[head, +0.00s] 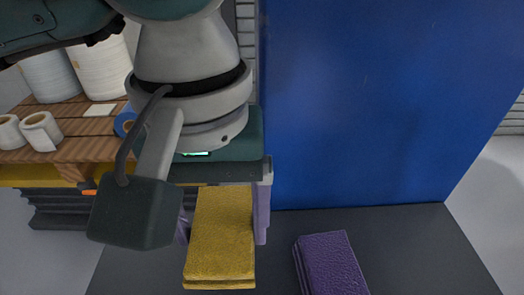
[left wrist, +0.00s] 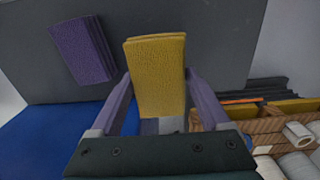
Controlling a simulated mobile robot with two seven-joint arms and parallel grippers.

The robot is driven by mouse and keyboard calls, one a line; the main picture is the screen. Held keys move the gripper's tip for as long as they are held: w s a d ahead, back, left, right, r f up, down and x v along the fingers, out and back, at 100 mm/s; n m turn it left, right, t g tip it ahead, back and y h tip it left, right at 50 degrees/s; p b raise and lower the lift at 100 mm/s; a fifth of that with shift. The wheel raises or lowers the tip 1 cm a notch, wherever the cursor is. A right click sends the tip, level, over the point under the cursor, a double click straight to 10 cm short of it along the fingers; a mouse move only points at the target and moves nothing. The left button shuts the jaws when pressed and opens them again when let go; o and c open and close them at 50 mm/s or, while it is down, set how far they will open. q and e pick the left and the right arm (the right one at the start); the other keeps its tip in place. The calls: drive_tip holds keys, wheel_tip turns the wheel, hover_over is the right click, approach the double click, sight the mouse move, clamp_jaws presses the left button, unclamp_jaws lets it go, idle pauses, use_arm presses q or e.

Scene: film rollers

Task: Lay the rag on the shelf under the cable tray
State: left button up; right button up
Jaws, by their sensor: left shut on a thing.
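A yellow folded rag (head: 222,235) is held by my left gripper (head: 222,228), with one purple finger along each side of it. The rag also shows in the left wrist view (left wrist: 155,80), between the two fingers (left wrist: 158,76). It is over a dark grey flat surface (head: 420,255); I cannot tell whether it touches it. I cannot tell whether this surface is the shelf. No cable tray can be made out. My right gripper is not in view.
A purple folded cloth (head: 332,265) lies on the dark surface, apart from the yellow rag. A blue panel (head: 370,100) stands behind the surface. At left, a wooden pallet (head: 85,148) carries white rolls (head: 100,70). The dark surface is bare right of the purple cloth.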

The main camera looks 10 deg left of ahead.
sight(220, 223)
use_arm(q)
wheel_tip(220, 223, down, 6)
drive_tip(key=o, duration=1.2)
drive_tip(key=shift+c, duration=0.2)
wheel_tip(220, 223, up, 12)
drive_tip(key=shift+r+b, duration=0.1)
drive_tip(key=shift+b, duration=0.55)
